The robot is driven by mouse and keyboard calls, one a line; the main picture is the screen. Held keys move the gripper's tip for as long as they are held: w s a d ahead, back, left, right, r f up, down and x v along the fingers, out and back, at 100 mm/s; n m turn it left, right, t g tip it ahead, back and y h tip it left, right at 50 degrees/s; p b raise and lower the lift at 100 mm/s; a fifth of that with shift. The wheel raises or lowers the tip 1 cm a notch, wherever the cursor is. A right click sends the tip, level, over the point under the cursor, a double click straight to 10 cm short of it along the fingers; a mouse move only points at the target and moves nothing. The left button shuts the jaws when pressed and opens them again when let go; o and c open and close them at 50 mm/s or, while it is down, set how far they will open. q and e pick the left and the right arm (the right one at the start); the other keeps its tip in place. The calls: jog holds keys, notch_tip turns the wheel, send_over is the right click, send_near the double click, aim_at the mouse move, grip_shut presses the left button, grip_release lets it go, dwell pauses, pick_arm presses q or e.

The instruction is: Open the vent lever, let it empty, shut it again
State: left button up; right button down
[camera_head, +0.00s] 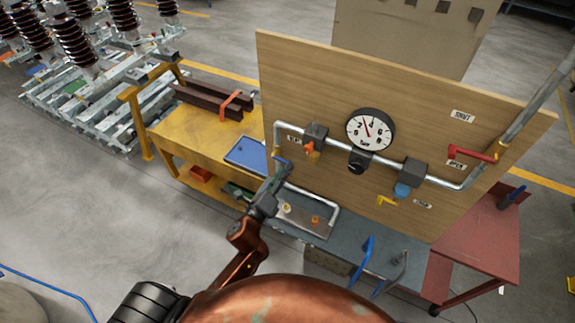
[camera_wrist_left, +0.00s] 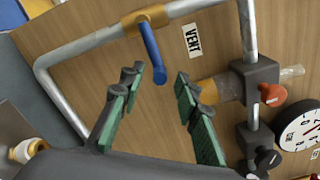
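The vent lever (camera_wrist_left: 152,52) is a blue handle on a brass valve body (camera_wrist_left: 145,20) in the left wrist view, beside a VENT label (camera_wrist_left: 192,44). It sticks out across the pipe line. Its tip lies just ahead of the gap between my left gripper's fingers (camera_wrist_left: 158,80). Those green-padded fingers are apart and hold nothing; I cannot tell whether either touches the lever. In the head view my left gripper (camera_head: 274,182) is at the board's lower left, and a bit of blue lever (camera_head: 281,161) shows by its tips. My right gripper is not in view.
The wooden board (camera_head: 315,75) carries a pipe, a pressure gauge (camera_head: 370,129), an orange knob (camera_head: 310,147), a red lever (camera_head: 472,154) and a yellow lever (camera_head: 386,201). A metal tray (camera_head: 331,222) lies below. A yellow bench (camera_head: 190,138) stands left, a red cart (camera_head: 480,240) right.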

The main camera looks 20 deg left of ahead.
pick_arm(q)
jog(key=shift+w+d, duration=0.15)
jog(key=shift+w, duration=1.45)
jog(key=c, duration=0.8)
grip_shut()
jog(key=shift+r, duration=0.1)
